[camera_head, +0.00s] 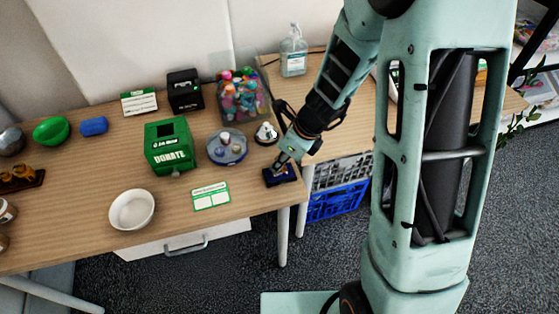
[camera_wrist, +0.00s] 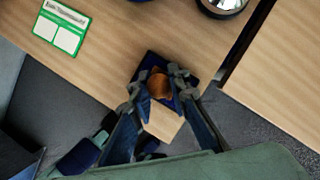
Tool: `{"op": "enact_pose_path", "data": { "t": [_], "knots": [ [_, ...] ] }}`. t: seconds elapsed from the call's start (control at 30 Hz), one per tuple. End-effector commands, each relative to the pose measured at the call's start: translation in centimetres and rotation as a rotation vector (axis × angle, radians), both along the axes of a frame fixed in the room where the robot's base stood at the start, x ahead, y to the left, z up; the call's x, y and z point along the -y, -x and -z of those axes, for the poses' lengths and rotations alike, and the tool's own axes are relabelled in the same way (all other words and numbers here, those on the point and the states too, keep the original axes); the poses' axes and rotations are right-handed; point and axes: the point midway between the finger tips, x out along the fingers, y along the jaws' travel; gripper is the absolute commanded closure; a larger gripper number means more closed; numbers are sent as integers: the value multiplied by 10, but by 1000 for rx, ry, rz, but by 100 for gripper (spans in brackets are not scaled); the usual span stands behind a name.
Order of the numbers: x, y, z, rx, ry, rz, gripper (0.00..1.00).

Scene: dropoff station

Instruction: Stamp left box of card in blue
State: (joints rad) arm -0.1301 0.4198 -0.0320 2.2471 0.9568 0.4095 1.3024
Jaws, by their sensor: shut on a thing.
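The green and white card (camera_head: 211,196) lies flat on the table near its front edge. Its two boxes look blank; it also shows at the upper left in the wrist view (camera_wrist: 62,25). My gripper (camera_head: 283,166) is at the table's front right corner, to the right of the card. In the wrist view its fingers are shut on a stamp with a rounded brown part (camera_wrist: 157,84). The stamp is over the dark blue ink pad (camera_head: 281,178), which is partly hidden in the wrist view (camera_wrist: 150,62). I cannot tell whether stamp and pad touch.
A silver bell (camera_head: 266,134), a round tray (camera_head: 227,148) with small items and a green donate box (camera_head: 170,146) stand behind the card. A white bowl (camera_head: 132,209) is to its left. Bare table lies between card and pad.

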Motion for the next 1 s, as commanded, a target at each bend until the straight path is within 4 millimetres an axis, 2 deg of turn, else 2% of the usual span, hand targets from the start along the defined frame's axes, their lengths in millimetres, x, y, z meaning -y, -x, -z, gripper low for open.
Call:
{"op": "enact_pose_path", "data": {
  "t": [0.57, 1.0],
  "knots": [
    [0, 1, 1, -2, 1, 0, 100],
    [0, 0, -34, -1, 0, 0, 99]
  ]
}}
